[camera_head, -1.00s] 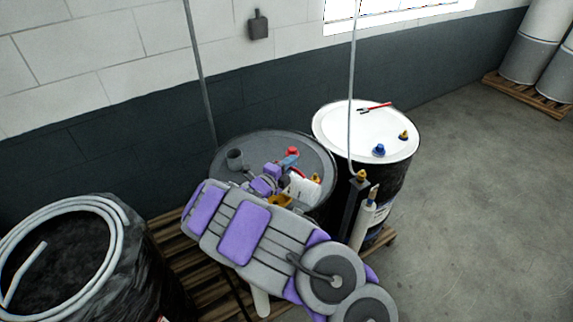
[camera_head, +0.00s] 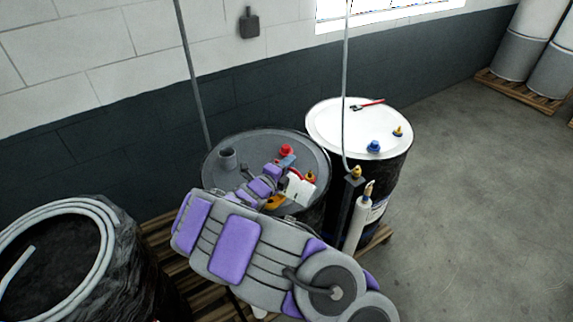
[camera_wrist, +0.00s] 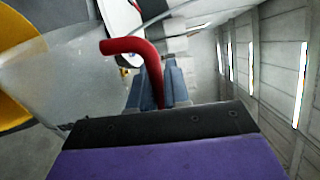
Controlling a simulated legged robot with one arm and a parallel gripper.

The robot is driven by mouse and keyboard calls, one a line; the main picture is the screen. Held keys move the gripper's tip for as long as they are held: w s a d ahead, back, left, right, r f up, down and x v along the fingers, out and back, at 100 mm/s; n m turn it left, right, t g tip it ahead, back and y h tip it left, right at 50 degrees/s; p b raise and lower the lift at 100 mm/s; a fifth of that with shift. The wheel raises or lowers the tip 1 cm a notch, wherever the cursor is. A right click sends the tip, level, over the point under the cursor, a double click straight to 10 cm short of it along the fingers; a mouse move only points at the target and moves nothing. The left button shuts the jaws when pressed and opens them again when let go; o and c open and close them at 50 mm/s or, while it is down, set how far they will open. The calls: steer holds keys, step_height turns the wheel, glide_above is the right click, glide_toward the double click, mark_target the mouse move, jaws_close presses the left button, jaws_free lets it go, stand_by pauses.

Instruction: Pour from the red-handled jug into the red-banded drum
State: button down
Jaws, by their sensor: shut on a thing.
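The red-handled jug is a whitish jug (camera_head: 299,190) above the grey-topped drum (camera_head: 222,176). In the wrist view its translucent body (camera_wrist: 62,82) fills the left and its red handle (camera_wrist: 130,46) bends down between my fingers. My gripper (camera_head: 285,163) is shut on this handle; its blue-grey fingers also show in the wrist view (camera_wrist: 157,84). The jug looks tilted. Part of it is hidden by my arm in the head view. A yellow-orange thing (camera_head: 274,203) shows beside the jug. I cannot make out a red band on either drum, nor any flow.
A white-topped black drum (camera_head: 333,124) stands to the right, with a blue cap (camera_head: 373,146) and a red-handled tool (camera_head: 368,104). A red cap (camera_head: 286,149) and a grey cup (camera_head: 227,158) are on the grey drum. A hose coil (camera_head: 88,210) lies left.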

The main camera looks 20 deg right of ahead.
steer(key=shift+s+d+f+m+b, duration=0.3)
steer(key=shift+s+d+m+b, duration=0.55)
steer(key=shift+b, duration=0.55)
steer(key=shift+a, duration=0.1)
steer(key=shift+s+d+r+m+t+b, duration=0.3)
steer(key=shift+s+d+r+m+b, duration=0.3)
steer(key=shift+m+b, duration=0.65)
steer(key=shift+r, duration=0.1)
steer(key=shift+s+b, duration=0.1)
steer(key=shift+b, duration=0.2)
steer(key=shift+s+d+m+y+b, duration=0.3)
steer(key=shift+m+b, duration=0.2)
steer(key=shift+b, duration=0.35)
steer(key=shift+s+d+r+m+b, duration=0.15)
steer(key=shift+r+m+b, duration=0.15)
steer(key=shift+b, duration=0.35)
